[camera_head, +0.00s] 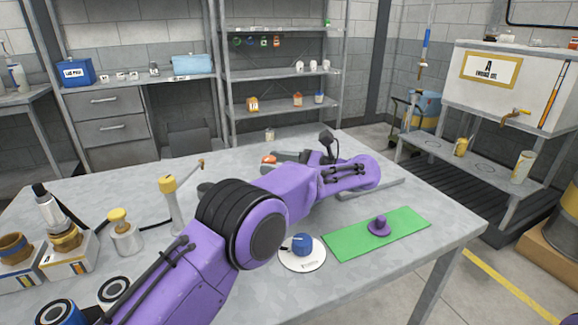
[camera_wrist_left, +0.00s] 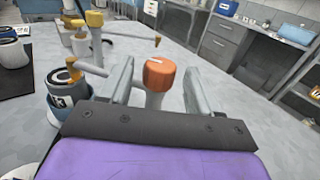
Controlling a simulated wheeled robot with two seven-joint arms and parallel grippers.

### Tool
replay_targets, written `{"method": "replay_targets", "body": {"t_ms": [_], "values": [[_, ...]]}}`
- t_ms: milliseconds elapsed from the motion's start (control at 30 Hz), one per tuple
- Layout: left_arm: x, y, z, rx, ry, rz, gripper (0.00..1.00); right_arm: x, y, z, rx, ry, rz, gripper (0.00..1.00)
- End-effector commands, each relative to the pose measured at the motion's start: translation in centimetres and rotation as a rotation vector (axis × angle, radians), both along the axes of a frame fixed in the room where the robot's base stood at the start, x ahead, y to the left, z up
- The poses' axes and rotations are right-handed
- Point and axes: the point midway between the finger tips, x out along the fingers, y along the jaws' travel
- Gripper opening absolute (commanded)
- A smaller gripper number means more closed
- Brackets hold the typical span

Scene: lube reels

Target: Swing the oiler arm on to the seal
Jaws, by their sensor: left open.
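An orange knob (camera_wrist_left: 159,75) on a pale grey stem stands between the two fingers of my left gripper (camera_wrist_left: 155,90). The fingers are apart, with a gap on both sides of the knob. The knob also shows in the head view (camera_head: 269,158) beside my left gripper (camera_head: 280,157). A cream post with a yellow cap (camera_head: 168,184) has a thin arm reaching right; I cannot tell which is the oiler arm. I cannot identify the seal.
A yellow-topped bottle (camera_head: 123,232) and filter stands (camera_head: 65,250) occupy the left. Bare table (camera_wrist_left: 230,110) shows beyond my gripper.

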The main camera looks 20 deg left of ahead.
Motion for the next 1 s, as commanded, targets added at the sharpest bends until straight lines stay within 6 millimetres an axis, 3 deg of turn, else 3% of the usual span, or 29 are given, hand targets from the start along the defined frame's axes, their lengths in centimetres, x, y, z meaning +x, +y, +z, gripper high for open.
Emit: {"method": "replay_targets", "body": {"t_ms": [33,133,400,867,933,1000], "values": [[0.2,-1.7,-0.2,0.002,-0.004,-0.007,0.63,0.0,0.0,-0.1,0.000,0.000,0.000,0.43],[0.6,-3.9,-0.1,0.002,-0.004,-0.006,0.63,0.0,0.0,0.0,0.000,0.000,0.000,0.43],[0.9,-6.1,0.0,-0.001,-0.001,0.000,0.63,0.0,0.0,0.3,0.000,0.000,0.000,0.43],[0.9,-6.3,0.0,-0.002,0.000,-0.001,0.63,0.0,0.0,0.3,0.000,0.000,0.000,0.43],[0.9,-6.3,0.7,-0.002,0.000,0.000,0.63,0.0,0.0,1.0,0.000,0.000,0.000,0.43],[0.9,-6.3,2.9,-0.002,-0.001,0.000,0.63,0.0,0.0,3.2,0.000,0.000,0.000,0.43]]}}
